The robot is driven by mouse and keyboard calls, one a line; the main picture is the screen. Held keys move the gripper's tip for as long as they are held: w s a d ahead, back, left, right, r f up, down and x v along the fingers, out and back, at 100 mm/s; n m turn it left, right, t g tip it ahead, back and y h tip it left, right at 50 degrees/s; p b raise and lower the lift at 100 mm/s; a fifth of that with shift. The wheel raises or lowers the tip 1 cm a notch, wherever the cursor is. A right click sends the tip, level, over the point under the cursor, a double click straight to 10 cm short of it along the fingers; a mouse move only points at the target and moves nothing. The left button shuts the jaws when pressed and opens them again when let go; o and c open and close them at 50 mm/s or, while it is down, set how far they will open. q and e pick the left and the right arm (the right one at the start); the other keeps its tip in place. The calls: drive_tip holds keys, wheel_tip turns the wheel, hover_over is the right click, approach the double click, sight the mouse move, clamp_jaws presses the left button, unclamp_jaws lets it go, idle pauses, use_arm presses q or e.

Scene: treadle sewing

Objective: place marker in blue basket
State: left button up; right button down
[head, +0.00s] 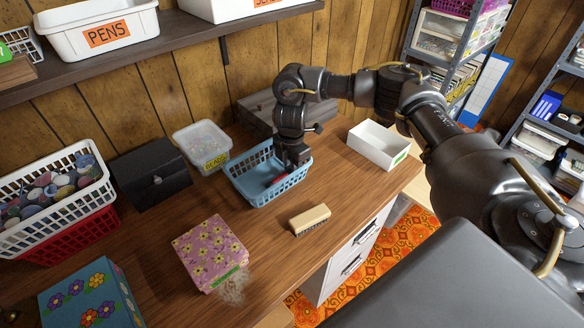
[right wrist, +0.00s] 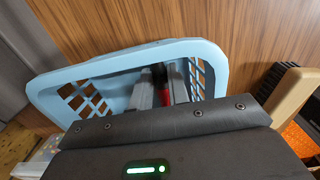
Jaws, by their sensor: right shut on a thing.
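The blue basket (head: 256,186) stands on the wooden desk, and its rim fills much of the right wrist view (right wrist: 120,58). My right gripper (head: 290,167) reaches down into the basket from above. It is shut on a red marker (head: 281,178), which also shows between the fingers in the right wrist view (right wrist: 160,82). The marker is inside the basket's rim; whether it touches the bottom cannot be told. Most of the marker is hidden by the gripper. My left gripper is not in view.
A wooden brush (head: 310,219) lies in front of the basket. A white box (head: 377,145) stands to its right and a clear bead tub (head: 202,144) to its left. A flowered box (head: 208,250) sits nearer. Bare desk (head: 150,245) lies between the boxes.

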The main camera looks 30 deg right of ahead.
drive_tip(key=c, duration=1.3)
unclamp_jaws()
drive_tip(key=shift+d+f, duration=0.1)
drive_tip(key=shift+f, duration=0.3)
drive_tip(key=shift+c, duration=0.2)
wheel_tip(320, 180, up, 13)
drive_tip(key=p, duration=0.2)
drive_tip(key=shift+a, duration=0.2)
